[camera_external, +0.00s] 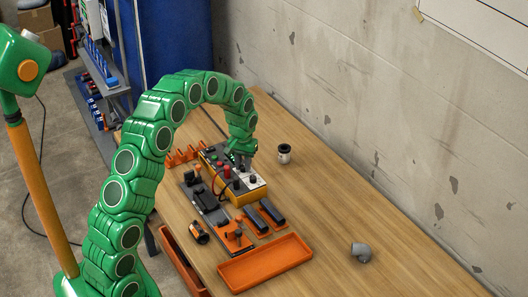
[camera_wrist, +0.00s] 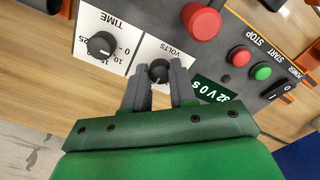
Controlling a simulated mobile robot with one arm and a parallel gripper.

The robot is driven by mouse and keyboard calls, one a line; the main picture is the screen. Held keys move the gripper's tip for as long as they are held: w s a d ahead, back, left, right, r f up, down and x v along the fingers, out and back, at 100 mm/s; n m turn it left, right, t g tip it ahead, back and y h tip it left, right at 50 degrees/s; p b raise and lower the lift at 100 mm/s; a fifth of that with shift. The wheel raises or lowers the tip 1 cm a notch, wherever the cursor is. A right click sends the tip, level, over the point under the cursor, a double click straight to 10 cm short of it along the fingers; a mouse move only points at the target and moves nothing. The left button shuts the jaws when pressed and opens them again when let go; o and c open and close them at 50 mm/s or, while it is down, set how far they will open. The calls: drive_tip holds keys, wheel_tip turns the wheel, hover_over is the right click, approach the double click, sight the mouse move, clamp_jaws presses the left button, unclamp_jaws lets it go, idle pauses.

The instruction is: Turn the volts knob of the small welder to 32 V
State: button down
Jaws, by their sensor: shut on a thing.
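The small welder (camera_external: 248,192) sits on the wooden table, with a white and dark control panel facing up. In the wrist view its volts knob (camera_wrist: 159,70) is black and round, under the VOLTS label on a white plate. My gripper (camera_wrist: 159,75) has its two grey fingers on either side of this knob, shut on it. The fingers partly cover the scale around the knob. The green display (camera_wrist: 214,91) appears to read 32 V 0 s. In the external view my gripper (camera_external: 238,161) is down at the welder, and its fingertips are hard to make out.
The time knob (camera_wrist: 102,44), a red knob (camera_wrist: 202,22), and the green start (camera_wrist: 262,72) and red stop (camera_wrist: 240,56) buttons are near. An orange tray (camera_external: 265,263), a black-and-white cup (camera_external: 284,153) and a grey pipe elbow (camera_external: 361,252) stand on the table. Its right side is mostly clear.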

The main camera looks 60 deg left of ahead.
drive_tip(key=shift+w, duration=0.1)
drive_tip(key=c, duration=0.9)
unclamp_jaws()
wheel_tip(320, 180, up, 8)
drive_tip(key=shift+f, duration=0.25)
drive_tip(key=shift+r, duration=0.15)
